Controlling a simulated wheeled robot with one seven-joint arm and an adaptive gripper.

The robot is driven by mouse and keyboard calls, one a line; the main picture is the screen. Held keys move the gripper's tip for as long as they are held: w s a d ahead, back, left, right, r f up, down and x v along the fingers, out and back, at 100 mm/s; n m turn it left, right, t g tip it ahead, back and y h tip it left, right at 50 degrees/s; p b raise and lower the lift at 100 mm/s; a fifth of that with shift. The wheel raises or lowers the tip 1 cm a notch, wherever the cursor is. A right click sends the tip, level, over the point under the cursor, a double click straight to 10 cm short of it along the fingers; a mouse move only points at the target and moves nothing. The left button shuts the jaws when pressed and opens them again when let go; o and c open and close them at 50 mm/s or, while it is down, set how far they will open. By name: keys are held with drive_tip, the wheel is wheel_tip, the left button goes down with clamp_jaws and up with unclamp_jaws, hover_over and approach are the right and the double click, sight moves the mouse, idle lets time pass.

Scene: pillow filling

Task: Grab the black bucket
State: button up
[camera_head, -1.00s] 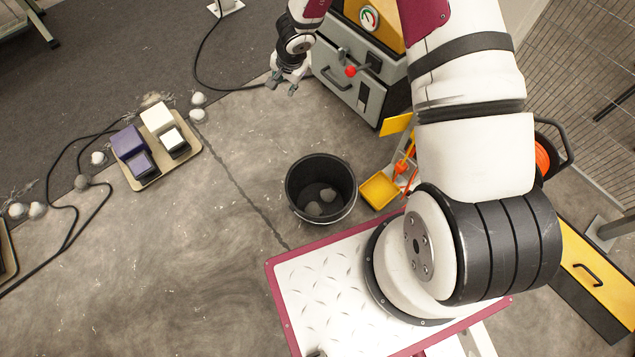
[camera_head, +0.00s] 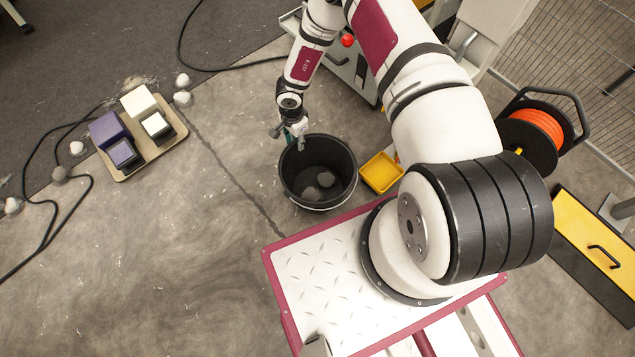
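The black bucket (camera_head: 318,158) stands upright on the concrete floor, beyond the far edge of my base. It holds a few grey-white lumps (camera_head: 318,187) at its bottom. My gripper (camera_head: 288,138) is at the bucket's far left rim, pointing down. Its fingers look spread, one outside the rim and one close to or over it. I cannot tell whether either finger touches the bucket, and its grip area is small and partly hidden.
A yellow tray (camera_head: 381,172) sits close to the bucket's right. A beige tray (camera_head: 168,133) with purple and white blocks lies at left, near white lumps (camera_head: 182,80) and black cables. An orange cable reel (camera_head: 538,128) stands at right. Floor left of the bucket is clear.

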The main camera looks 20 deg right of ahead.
sight(295, 149)
drive_tip(key=shift+a+f+b, duration=0.15)
drive_tip(key=shift+f+b, duration=0.7)
drive_tip(key=shift+f, duration=0.75)
drive_tip(key=shift+a+f+b, duration=0.15)
drive_tip(key=shift+f+b, duration=0.7)
drive_tip(key=shift+f, duration=0.75)
clamp_jaws()
drive_tip(key=shift+r, duration=0.1)
